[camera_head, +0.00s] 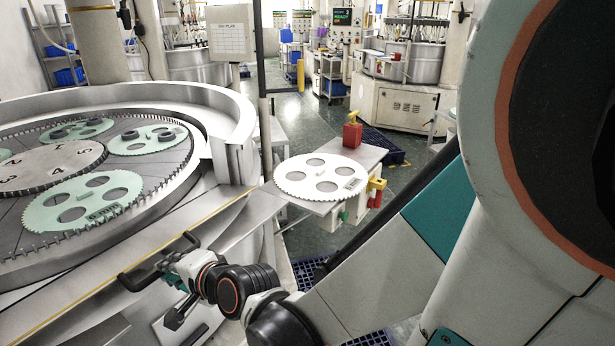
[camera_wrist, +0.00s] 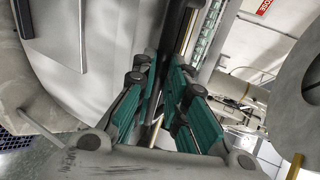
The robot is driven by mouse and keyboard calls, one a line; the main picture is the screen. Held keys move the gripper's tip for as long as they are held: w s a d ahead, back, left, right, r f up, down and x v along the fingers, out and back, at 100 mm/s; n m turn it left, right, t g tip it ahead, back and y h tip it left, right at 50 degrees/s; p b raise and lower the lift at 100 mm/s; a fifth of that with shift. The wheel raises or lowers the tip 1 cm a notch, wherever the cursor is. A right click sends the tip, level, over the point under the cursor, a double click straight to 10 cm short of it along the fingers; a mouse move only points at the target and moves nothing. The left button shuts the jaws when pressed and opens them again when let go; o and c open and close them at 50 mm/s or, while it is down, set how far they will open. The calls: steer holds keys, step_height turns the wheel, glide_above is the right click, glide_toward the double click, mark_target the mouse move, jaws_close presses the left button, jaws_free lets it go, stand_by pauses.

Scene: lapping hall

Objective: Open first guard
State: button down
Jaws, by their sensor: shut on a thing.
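A black bar handle (camera_head: 137,280) sits on the near side of the round lapping machine (camera_head: 60,290). My gripper (camera_head: 174,274) is at the right part of this handle in the head view, with its teal fingers shut on it. In the wrist view my gripper (camera_wrist: 165,75) has its two teal fingers on either side of a dark bar (camera_wrist: 174,38). A pale curved guard wall (camera_head: 232,112) stands along the back and right of the machine. How the handle joins the guard is not clear, and the fingers hide part of the handle.
Green toothed carriers (camera_head: 60,208) lie in the machine around a numbered centre plate (camera_head: 45,166). A white toothed disc (camera_head: 300,188) lies on a side table (camera_head: 365,155) with a red block (camera_head: 352,135). Blue pallets (camera_head: 310,272) are on the floor right of the machine.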

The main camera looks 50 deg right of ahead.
steer(key=shift+s, duration=0.1)
steer(key=c, duration=1.6)
jaws_free()
steer(key=shift+r, duration=0.15)
